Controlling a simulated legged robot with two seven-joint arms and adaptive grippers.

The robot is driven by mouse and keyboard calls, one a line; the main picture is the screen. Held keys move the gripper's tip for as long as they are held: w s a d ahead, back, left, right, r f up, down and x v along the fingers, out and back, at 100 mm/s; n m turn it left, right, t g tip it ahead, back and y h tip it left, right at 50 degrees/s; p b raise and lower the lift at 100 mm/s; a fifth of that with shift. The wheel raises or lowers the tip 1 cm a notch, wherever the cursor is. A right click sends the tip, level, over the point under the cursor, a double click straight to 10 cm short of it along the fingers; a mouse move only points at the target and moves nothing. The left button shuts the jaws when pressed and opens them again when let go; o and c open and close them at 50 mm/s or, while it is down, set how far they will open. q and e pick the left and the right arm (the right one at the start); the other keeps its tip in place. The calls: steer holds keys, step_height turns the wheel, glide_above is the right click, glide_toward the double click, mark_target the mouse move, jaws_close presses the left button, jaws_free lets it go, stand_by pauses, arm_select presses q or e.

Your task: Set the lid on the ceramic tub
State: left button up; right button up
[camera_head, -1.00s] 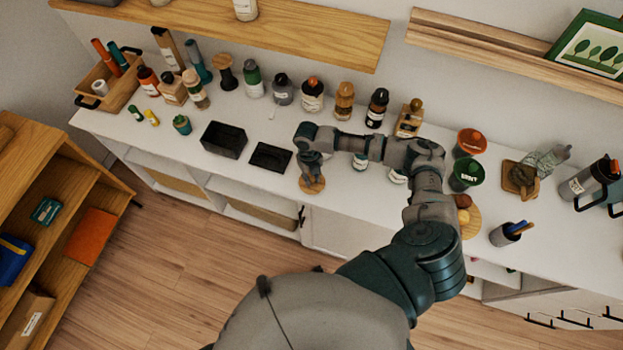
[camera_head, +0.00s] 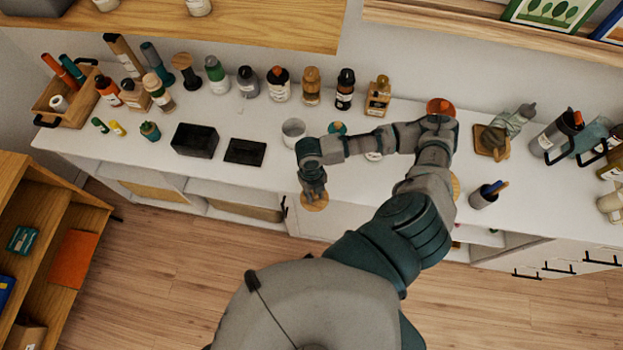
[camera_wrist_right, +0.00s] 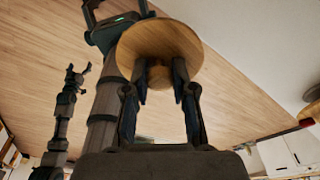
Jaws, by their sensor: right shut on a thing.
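The lid is a round wooden disc (camera_head: 317,206) with a knob, seen below my right gripper (camera_head: 313,191) at the counter's front edge in the head view. In the right wrist view my right gripper (camera_wrist_right: 160,82) is shut on the knob of the lid (camera_wrist_right: 155,38), one finger on each side. The ceramic tub (camera_head: 293,131) is a small white-grey round pot on the counter, behind the gripper and apart from the lid. Its top looks open. My left gripper (camera_wrist_right: 75,74) shows small at the left of the right wrist view, fingers apart and empty.
Left of the tub on the white counter (camera_head: 270,178) are a flat black tray (camera_head: 245,151) and a black box (camera_head: 195,140). Several bottles (camera_head: 311,86) stand along the back. A teal-topped jar (camera_head: 337,128) is close right of the tub, partly behind my arm.

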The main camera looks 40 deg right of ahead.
steer(key=w+d+r+m+t+p, duration=0.1)
steer(key=w+d+r+m+p, duration=0.25)
steer(key=w+m, duration=0.5)
steer(key=w+d+r+m+t+p, duration=0.1)
steer(key=w+d+r+m+p, duration=0.25)
steer(key=w+m, duration=0.5)
steer(key=w+d+r+m+t+p, duration=0.1)
steer(key=w+d+r+m+p, duration=0.25)
steer(key=w+m, duration=0.55)
steer(key=f+m+b, duration=0.1)
steer(key=f, duration=0.1)
steer(key=s+f+b, duration=0.1)
steer(key=f+b, duration=0.1)
steer(key=s+f+m+b, duration=0.1)
steer(key=f+b, duration=0.1)
steer(key=f, duration=0.1)
steer(key=shift+f+m, duration=0.1)
steer(key=shift+m, duration=0.2)
steer(key=shift+p, duration=0.85)
steer(key=shift+p, duration=0.35)
stand_by(0.5)
steer(key=shift+p, duration=0.45)
